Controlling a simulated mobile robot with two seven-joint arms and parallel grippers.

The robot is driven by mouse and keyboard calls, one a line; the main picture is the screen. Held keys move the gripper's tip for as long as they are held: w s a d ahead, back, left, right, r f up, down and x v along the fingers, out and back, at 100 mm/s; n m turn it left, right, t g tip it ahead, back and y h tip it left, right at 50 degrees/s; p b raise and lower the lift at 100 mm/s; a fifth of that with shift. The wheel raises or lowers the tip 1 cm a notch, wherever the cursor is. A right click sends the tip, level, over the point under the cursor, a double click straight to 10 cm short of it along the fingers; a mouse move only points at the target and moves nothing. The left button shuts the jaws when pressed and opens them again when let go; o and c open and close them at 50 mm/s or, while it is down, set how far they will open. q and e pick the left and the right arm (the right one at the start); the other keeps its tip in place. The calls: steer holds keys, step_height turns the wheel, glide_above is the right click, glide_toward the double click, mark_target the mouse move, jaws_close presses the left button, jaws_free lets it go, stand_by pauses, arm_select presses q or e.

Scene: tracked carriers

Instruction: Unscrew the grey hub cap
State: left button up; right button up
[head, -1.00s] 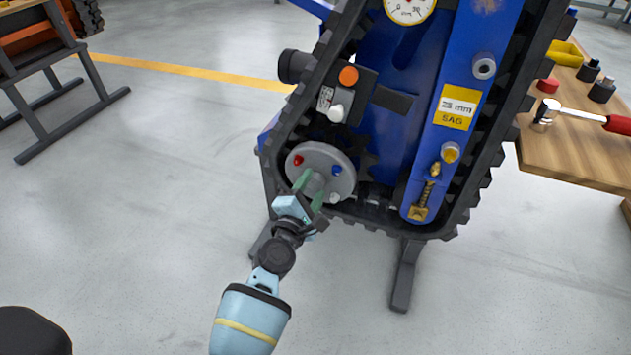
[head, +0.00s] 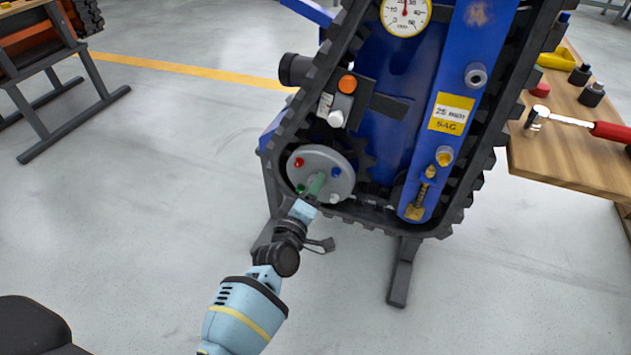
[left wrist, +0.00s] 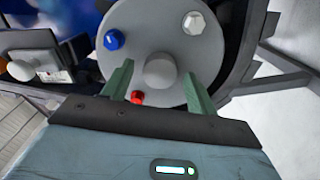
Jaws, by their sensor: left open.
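The grey hub cap shows as a round knob (left wrist: 160,72) at the middle of a grey wheel disc (head: 325,160), low on the blue tracked carrier. The disc bears red (head: 299,162), blue (head: 336,173), white (head: 334,198) and green (head: 300,188) bolt heads. My left gripper (head: 316,184) is open in front of the disc, its green fingers pointing at the hub. In the left wrist view its fingers (left wrist: 157,82) stand on either side of the knob, with gaps. I cannot tell how deep they reach. My right gripper is not in view.
The black track (head: 487,160) loops around the blue frame, close to the disc. A yellow label (head: 451,113) and gold bolt parts sit right of it. A wooden bench (head: 560,150) with a hammer (head: 580,124) stands at right.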

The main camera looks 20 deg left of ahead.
arm_select(q)
steer(key=m+p, duration=0.3)
steer(key=m, duration=1.6)
steer(key=shift+p, duration=0.35)
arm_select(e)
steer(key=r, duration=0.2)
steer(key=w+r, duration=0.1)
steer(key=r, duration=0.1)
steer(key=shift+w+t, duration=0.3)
arm_select(q)
steer(key=shift+c, duration=0.5)
